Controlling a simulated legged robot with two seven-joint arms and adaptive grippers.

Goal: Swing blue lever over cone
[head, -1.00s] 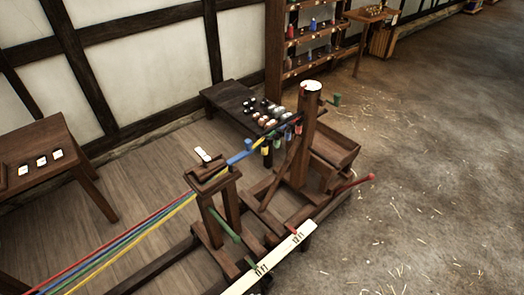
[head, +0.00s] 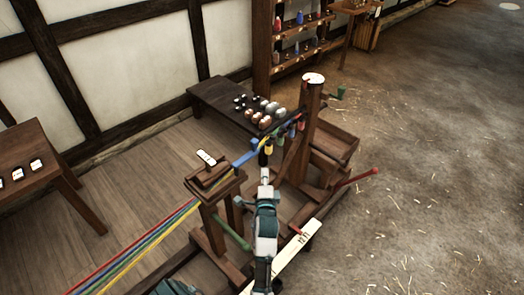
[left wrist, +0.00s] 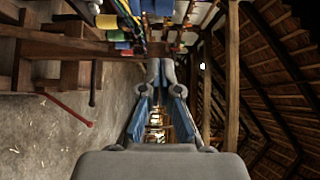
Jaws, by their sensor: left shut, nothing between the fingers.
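A blue lever (head: 245,158) shows beside the coloured strands, between the low wooden stand (head: 224,186) and the tall post (head: 311,110). A short blue knob sticks up at its far side. My left gripper (head: 265,174) is shut and empty, in front of and slightly below the lever, with a visible gap. In the left wrist view my shut fingers (left wrist: 160,75) point toward coloured bobbins and a blue part (left wrist: 157,8) at the top edge. I cannot clearly pick out the cone where the strands meet. My right gripper is not in view.
Red, blue, green and yellow strands (head: 130,246) run to the lower left. A dark bench (head: 215,94) stands behind. The floor at right is open.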

